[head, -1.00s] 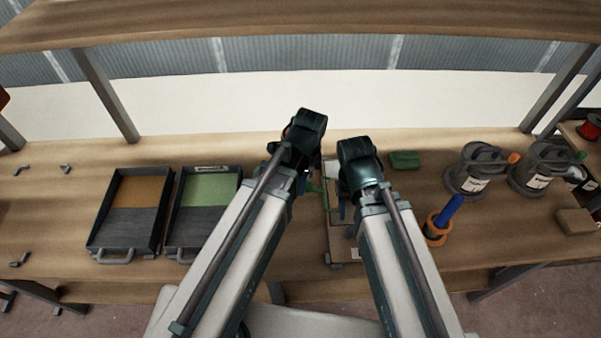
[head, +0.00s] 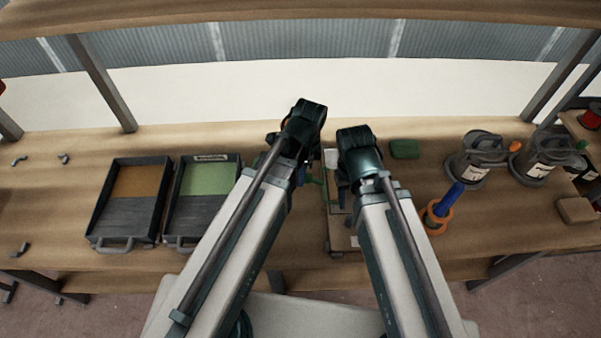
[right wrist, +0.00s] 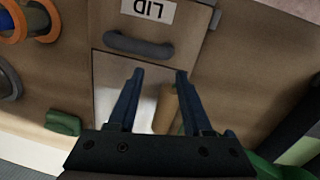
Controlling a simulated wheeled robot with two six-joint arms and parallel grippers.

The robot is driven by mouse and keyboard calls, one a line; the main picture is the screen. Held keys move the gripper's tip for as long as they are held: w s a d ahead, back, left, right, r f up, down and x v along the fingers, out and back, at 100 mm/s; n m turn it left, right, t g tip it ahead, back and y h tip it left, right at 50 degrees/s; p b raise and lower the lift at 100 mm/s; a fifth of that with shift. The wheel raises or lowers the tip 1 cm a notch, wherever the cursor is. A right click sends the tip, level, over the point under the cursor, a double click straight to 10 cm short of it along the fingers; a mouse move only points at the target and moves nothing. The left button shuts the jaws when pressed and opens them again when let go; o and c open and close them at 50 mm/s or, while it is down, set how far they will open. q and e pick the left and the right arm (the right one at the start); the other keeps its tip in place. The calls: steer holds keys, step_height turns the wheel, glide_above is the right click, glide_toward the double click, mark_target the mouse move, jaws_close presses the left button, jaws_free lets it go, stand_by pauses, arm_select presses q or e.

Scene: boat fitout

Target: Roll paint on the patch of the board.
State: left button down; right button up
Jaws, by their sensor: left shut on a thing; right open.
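The board (head: 342,243), with a handle and a LID label at its near end, lies in the middle of the bench. A pale patch (right wrist: 108,88) shows on it in the right wrist view. My left gripper (head: 304,170) is shut on the roller, whose green frame (head: 317,181) shows beside the board; its jaws are mostly hidden. A tan cylinder (right wrist: 167,108), apparently the roller's sleeve, is over the patch; whether it touches is unclear. My right gripper (head: 343,192) is open above the board, its blue fingers (right wrist: 154,98) apart with nothing clearly gripped.
A tray with brown paint (head: 110,215) and a tray with green paint (head: 178,210) stand left. A green block (head: 404,149), a blue cylinder in an orange ring (head: 449,199) and lidded tins (head: 476,160) stand right. A shelf (head: 300,20) spans above.

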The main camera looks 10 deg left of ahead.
mark_target(317, 180)
arm_select(q)
steer(key=shift+f+b, duration=0.4)
steer(key=shift+f, duration=0.05)
arm_select(e)
steer(key=shift+f, duration=0.45)
arm_select(q)
steer(key=shift+d, duration=0.1)
steer(key=shift+w+d+r, duration=0.1)
steer(key=shift+w+d, duration=0.15)
steer(key=shift+d, duration=0.9)
steer(key=shift+w+d+r, duration=0.1)
steer(key=shift+w+d, duration=0.1)
steer(key=shift+d, duration=0.9)
arm_select(e)
steer(key=shift+r, duration=0.15)
arm_select(q)
steer(key=shift+d, duration=0.1)
